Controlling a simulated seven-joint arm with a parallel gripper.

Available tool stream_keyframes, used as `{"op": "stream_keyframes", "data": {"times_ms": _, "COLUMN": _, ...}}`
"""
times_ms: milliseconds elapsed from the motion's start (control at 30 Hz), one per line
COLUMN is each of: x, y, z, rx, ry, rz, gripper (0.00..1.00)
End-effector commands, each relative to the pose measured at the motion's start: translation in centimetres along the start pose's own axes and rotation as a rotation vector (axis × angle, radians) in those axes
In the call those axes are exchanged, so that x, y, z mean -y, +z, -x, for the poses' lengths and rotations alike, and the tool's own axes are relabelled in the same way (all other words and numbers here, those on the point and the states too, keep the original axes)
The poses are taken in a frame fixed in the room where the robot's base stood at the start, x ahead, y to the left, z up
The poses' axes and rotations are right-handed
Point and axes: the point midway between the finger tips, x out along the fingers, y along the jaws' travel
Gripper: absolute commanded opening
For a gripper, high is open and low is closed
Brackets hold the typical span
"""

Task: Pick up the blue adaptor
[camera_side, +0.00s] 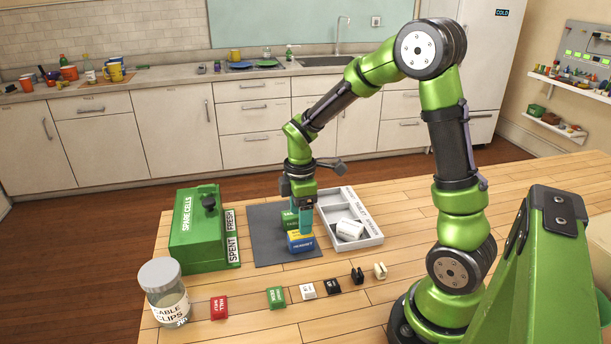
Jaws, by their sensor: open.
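A blue block (300,243) with white lettering and a yellow band, which seems to be the blue adaptor, sits on the dark grey mat (267,247). The jaws are open. I cannot tell whether a finger touches either block.
A green spare cells box (196,230) stands left of the mat. A grey divided tray (362,216) holding a white labelled item (350,230) lies right. A jar (164,290) and a row of small blocks, including a red one (219,307), line the front.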

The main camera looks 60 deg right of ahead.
Motion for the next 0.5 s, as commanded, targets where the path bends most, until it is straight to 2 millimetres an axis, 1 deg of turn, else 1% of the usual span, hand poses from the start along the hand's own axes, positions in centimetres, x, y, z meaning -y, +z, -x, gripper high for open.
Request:
{"op": "stream_keyframes", "data": {"times_ms": 33, "x": 0.1, "y": 0.0, "z": -0.8, "rx": 0.002, "ry": -0.004, "rz": -0.001, "gripper": 0.72}}
{"op": "stream_keyframes", "data": {"times_ms": 100, "x": 0.1, "y": 0.0, "z": -1.5, "rx": 0.001, "ry": -0.002, "rz": -0.001, "gripper": 0.72}}
{"op": "stream_keyframes", "data": {"times_ms": 267, "x": 0.0, "y": 0.0, "z": -2.4, "rx": 0.001, "ry": -0.001, "rz": -0.001, "gripper": 0.72}}
{"op": "stream_keyframes", "data": {"times_ms": 500, "x": 0.0, "y": 0.0, "z": -6.0, "rx": 0.001, "ry": -0.004, "rz": -0.001, "gripper": 0.72}}
